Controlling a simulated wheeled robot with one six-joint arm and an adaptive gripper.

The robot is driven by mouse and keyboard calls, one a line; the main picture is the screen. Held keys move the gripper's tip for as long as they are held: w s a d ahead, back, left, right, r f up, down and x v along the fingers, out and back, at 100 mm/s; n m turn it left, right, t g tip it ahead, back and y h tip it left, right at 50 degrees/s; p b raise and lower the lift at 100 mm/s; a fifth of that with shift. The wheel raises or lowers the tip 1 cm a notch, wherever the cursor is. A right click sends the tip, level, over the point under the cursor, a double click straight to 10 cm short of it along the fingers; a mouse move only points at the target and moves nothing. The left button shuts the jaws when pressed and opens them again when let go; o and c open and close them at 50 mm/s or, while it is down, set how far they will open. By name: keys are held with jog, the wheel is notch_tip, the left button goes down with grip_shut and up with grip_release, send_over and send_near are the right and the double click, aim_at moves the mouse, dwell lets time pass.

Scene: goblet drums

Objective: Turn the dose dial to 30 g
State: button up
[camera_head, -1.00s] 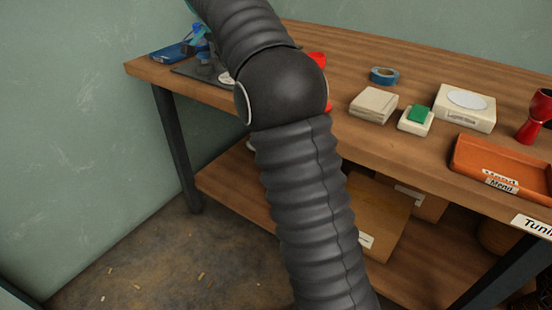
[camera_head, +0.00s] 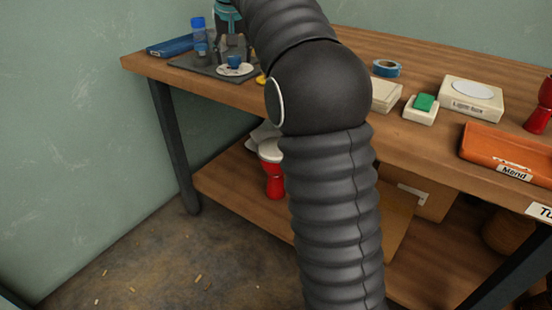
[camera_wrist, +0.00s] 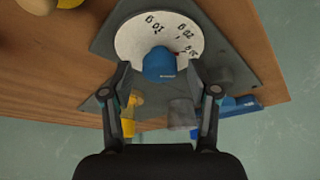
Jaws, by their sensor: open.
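The dose dial is a white disc (camera_wrist: 133,40) with a blue knob (camera_wrist: 160,63) at its middle. Dark numbers run along its edge; they look rotated, and the set dose cannot be read surely. In the head view the dial (camera_head: 236,71) and blue knob (camera_head: 235,61) are on a dark grey board (camera_head: 190,64) at the table's left end. My gripper (camera_wrist: 160,70) is open, with one finger on each side of the knob in the wrist view. Contact with the knob cannot be told. In the head view my arm hides part of the area to the right.
A blue bottle (camera_head: 199,37) and a blue flat box (camera_head: 170,47) stand near the dial. Blue tape (camera_head: 386,68), a green-topped block (camera_head: 422,105), a white box (camera_head: 470,98) and an orange tray (camera_head: 505,149) lie farther right. A red goblet drum (camera_head: 273,178) is on the lower shelf.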

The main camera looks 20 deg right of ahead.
jog(key=n+b, duration=0.1)
jog(key=n+y+b, duration=0.1)
jog(key=n+b, duration=0.1)
jog(key=n, duration=0.1)
jog(key=shift+d+f+y, duration=0.15)
jog(key=shift+f+y, duration=0.1)
jog(key=shift+y, duration=0.05)
jog(key=w+p+v, duration=0.1)
jog(key=p+v, duration=0.4)
jog(key=v, duration=0.9)
jog(key=s+f+b, duration=0.1)
jog(key=s+f, duration=0.9)
jog(key=s, duration=0.3)
jog(key=s+a+f+m+b, duration=0.1)
jog(key=s+f, duration=0.9)
jog(key=s, duration=0.4)
jog(key=shift+a+m+t+b, duration=0.25)
jog(key=shift+m+t+b, duration=0.05)
jog(key=shift+t+b, duration=0.1)
jog(key=shift+s+f, duration=0.1)
jog(key=s+f+p, duration=0.1)
jog(key=s+f, duration=0.7)
jog(key=f, duration=0.1)
jog(key=shift+s+f+h, duration=0.25)
jog(key=shift+f+h, duration=0.1)
jog(key=shift+h, duration=0.05)
